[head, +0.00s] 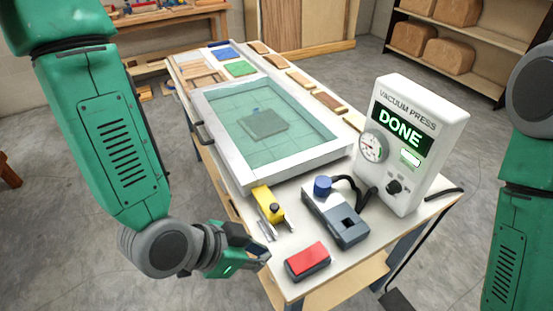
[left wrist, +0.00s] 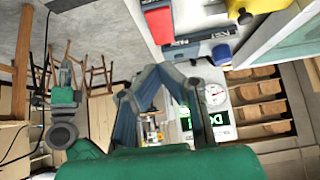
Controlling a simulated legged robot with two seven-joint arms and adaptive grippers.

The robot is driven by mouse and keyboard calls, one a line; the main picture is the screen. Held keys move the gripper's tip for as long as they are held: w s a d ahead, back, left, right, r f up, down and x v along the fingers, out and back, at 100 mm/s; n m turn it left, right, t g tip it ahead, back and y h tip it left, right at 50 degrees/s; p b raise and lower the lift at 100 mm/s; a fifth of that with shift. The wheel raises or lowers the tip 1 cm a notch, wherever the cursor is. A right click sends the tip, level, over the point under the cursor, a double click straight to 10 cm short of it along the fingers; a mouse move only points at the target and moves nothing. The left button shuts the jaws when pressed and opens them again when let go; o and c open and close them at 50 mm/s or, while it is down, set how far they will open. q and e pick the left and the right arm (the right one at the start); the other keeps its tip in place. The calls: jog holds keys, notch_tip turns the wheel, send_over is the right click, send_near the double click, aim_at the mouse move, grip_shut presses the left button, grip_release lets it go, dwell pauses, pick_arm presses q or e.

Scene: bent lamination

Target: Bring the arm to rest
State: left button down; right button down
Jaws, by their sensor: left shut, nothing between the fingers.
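My left gripper (head: 250,256) is shut and empty, beside the front left edge of the workbench in the head view. In the left wrist view the fingers (left wrist: 160,75) come together at their tips with nothing between them. My right arm shows at the right edge of the head view, but its gripper is out of the picture. The vacuum press unit (head: 447,122) stands upright on the bench and its screen reads DONE. The framed press bed (head: 333,155) lies flat with its clear greenish cover down over a dark square piece (head: 263,124).
A red-topped block (head: 307,262), a grey device with a blue knob (head: 340,222) and a yellow tool (head: 268,203) lie near the bench's front edge, close to my left gripper. Wood strips (head: 300,80) line the back. Shelves (head: 450,65) stand behind.

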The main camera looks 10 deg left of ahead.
pick_arm(q)
jog(key=s+a+f+n+g+y+b, duration=0.1)
jog(key=s+a+f+n+y+b, duration=0.1)
jog(key=a+f, duration=0.5)
jog(key=s+a+f+n+g+y+b, duration=0.1)
jog(key=s+a+f+n+b, duration=0.3)
jog(key=f, duration=0.9)
jog(key=s+a+f+n+g+y+b, duration=0.2)
jog(key=s+a+f+n+y+b, duration=0.1)
jog(key=s+a+f+b, duration=0.4)
jog(key=a+f+n+b, duration=0.1)
jog(key=a+f, duration=0.2)
jog(key=shift+a+f+y+b, duration=0.15)
jog(key=shift+f+y+b, duration=0.1)
jog(key=shift+y+b, duration=0.1)
jog(key=shift+w, duration=0.1)
jog(key=shift+w, duration=0.1)
dwell(0.4)
